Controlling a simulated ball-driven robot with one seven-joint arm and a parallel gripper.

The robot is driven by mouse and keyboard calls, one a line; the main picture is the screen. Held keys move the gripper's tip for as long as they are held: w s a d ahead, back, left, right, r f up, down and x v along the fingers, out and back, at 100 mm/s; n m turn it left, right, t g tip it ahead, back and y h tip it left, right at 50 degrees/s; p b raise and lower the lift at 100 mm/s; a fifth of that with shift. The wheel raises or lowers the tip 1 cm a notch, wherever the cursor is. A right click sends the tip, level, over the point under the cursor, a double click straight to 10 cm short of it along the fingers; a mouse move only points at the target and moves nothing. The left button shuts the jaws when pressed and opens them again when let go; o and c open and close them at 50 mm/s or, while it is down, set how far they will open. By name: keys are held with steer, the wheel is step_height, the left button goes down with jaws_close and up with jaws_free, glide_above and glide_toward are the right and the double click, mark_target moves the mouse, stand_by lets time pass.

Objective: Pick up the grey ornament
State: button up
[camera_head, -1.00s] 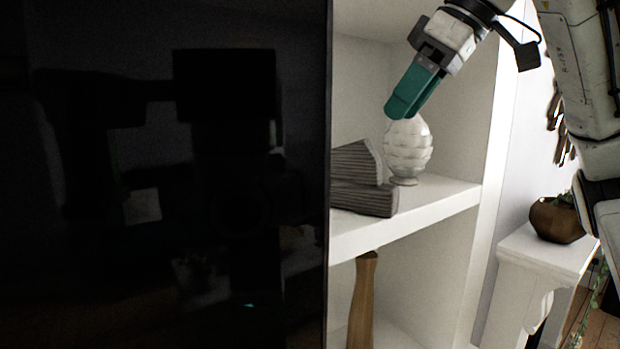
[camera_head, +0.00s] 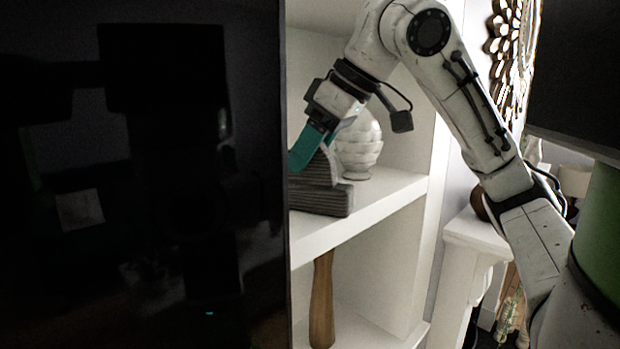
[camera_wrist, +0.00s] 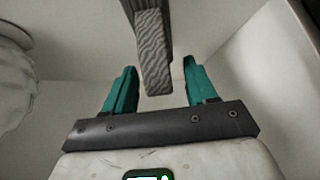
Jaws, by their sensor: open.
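The grey ornament (camera_head: 325,198) is a ridged, dark grey block with a slanted upper part, lying on the white shelf. Its left end is cut off by the dark panel in the head view. My gripper (camera_head: 301,156) is at its upper part, with a teal finger in front of it. In the wrist view, the ornament (camera_wrist: 154,55) reaches down from the top edge between the two teal fingers of my gripper (camera_wrist: 160,75). The fingers are apart, with a gap on both sides of it. I cannot tell how deep it sits between them.
A white scaled ornament (camera_head: 360,146) stands close behind and right of the grey one; it fills the left of the wrist view (camera_wrist: 14,85). A large black glossy panel (camera_head: 140,180) blocks the left. A wooden vase (camera_head: 322,300) stands on the lower shelf.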

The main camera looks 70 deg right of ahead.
steer(key=shift+x, duration=0.75)
steer(key=shift+c, duration=0.2)
jaws_close()
